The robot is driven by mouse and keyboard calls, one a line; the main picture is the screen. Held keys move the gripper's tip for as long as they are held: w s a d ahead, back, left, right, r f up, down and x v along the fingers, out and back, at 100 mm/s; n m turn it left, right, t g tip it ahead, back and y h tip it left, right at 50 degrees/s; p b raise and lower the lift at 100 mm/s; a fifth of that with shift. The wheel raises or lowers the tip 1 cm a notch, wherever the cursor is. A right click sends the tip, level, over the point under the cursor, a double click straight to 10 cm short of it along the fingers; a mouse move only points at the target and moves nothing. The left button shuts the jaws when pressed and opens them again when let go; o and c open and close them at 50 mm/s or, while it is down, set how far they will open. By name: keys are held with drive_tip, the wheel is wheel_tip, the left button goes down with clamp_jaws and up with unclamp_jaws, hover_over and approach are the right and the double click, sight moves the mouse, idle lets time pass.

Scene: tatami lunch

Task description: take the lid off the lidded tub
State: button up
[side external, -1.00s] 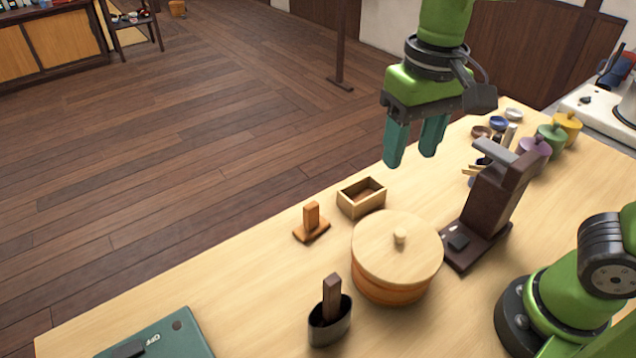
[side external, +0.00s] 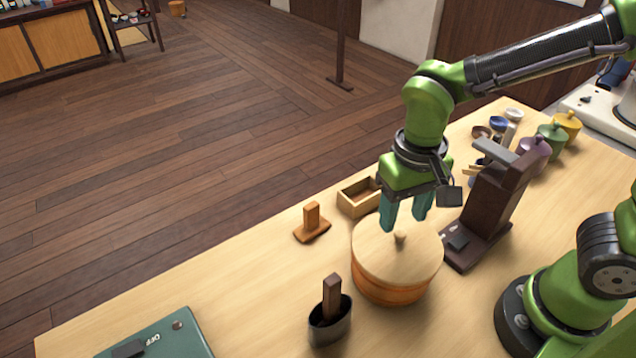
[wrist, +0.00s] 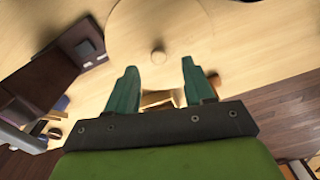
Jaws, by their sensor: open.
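The lidded tub (side external: 388,290) is a round orange-brown wooden tub standing on the light wood table. Its pale flat lid (side external: 372,254) is on it, with a small round knob (side external: 400,238) in the middle. In the wrist view the lid (wrist: 190,25) fills the upper middle, and its knob (wrist: 158,57) shows just beyond the gap between the fingers. My gripper (side external: 405,226) is open and empty, with its teal fingers pointing down above the back part of the lid. The fingers (wrist: 158,75) are spread apart in the wrist view, and nothing is between them.
A small wooden box (side external: 356,198) stands behind the tub, partly hidden by my gripper. A dark brown stand (side external: 492,205) is close on the right. A wooden-handled block (side external: 312,224) and a dark oval holder (side external: 330,322) are to the left and front.

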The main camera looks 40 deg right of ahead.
sight(400, 231)
drive_tip(key=shift+s+f, duration=0.1)
drive_tip(key=shift+f, duration=1.85)
clamp_jaws()
